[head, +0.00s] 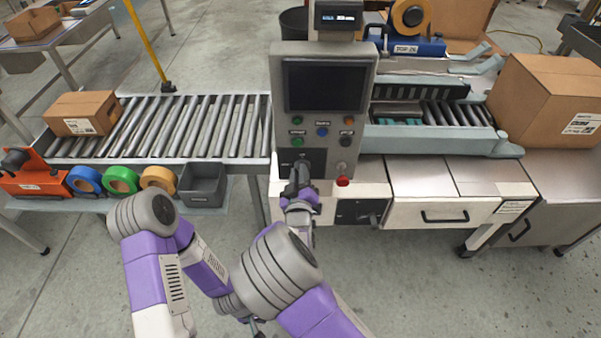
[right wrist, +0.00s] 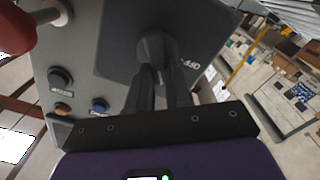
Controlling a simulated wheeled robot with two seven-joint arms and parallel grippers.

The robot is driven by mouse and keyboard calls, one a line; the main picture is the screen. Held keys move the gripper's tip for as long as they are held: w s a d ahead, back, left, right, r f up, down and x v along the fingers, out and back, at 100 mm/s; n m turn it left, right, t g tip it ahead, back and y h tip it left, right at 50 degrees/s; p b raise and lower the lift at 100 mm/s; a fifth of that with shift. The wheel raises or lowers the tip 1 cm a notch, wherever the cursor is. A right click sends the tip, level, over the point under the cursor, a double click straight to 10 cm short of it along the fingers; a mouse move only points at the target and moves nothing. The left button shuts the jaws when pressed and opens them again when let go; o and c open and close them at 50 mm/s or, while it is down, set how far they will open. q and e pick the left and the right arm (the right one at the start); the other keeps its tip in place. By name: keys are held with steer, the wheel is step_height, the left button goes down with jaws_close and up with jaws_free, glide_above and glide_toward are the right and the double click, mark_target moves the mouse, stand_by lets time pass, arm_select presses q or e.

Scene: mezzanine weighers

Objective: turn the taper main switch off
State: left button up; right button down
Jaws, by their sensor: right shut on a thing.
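The taper main switch is a dark rotary knob (right wrist: 155,48) on a dark plate (head: 287,157) at the lower left of the grey control panel. The plate also fills the upper middle of the right wrist view (right wrist: 205,35), with an OFF mark beside the knob. My right gripper (head: 300,183) is shut on the knob, one finger on each side of its grip. In the head view the gripper covers most of the knob, so its exact angle is hard to read there. My left arm is folded at lower left; its gripper is hidden behind my right arm.
A red mushroom button (head: 342,182) sits close to the right of the switch. Coloured buttons (head: 322,131) and a dark screen (head: 326,87) are above it. A second dark switch plate (head: 362,212) is on the cabinet below. A roller conveyor (head: 190,125) runs left.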

steer(key=n, duration=0.3)
steer(key=n+p, duration=0.1)
steer(key=n, duration=0.3)
steer(key=f+n, duration=0.1)
steer(key=n, duration=0.3)
steer(key=shift+a+f, duration=0.1)
steer(key=shift+a, duration=0.2)
stand_by(0.4)
steer(key=c, duration=1)
jaws_free()
steer(key=shift+c, duration=0.2)
steer(key=shift+p, duration=0.3)
steer(key=s, duration=0.7)
steer(key=shift+s+p, duration=0.35)
steer(key=shift+p, duration=0.1)
